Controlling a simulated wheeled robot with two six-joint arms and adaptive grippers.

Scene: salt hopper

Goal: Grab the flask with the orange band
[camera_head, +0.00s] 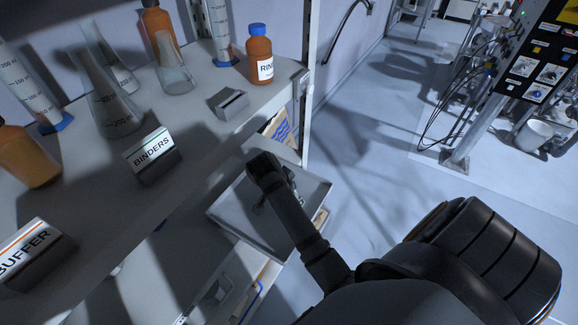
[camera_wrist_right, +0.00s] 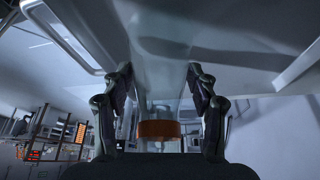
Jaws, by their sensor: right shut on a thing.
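The flask (camera_wrist_right: 166,95) is clear glass with an orange band (camera_wrist_right: 158,130), and shows in the right wrist view between the two fingers of my right gripper (camera_wrist_right: 160,105). The fingers stand one on each side of it and are shut on it. The band sits close to the palm, and the glass blends into the pale surface beyond. In the head view my right gripper (camera_head: 275,194) is low at the end of the dark arm, over a grey tray, and the flask cannot be made out there. My left gripper is not in view.
The grey tray (camera_head: 312,190) lies below the shelf edge. The upper shelf (camera_head: 205,130) holds clear flasks (camera_head: 108,100), cylinders, brown bottles (camera_head: 259,56), a BINDERS sign (camera_head: 150,152) and a BUFFER sign (camera_head: 35,254). Open floor (camera_head: 375,140) lies right; an equipment stand (camera_head: 465,145) is beyond.

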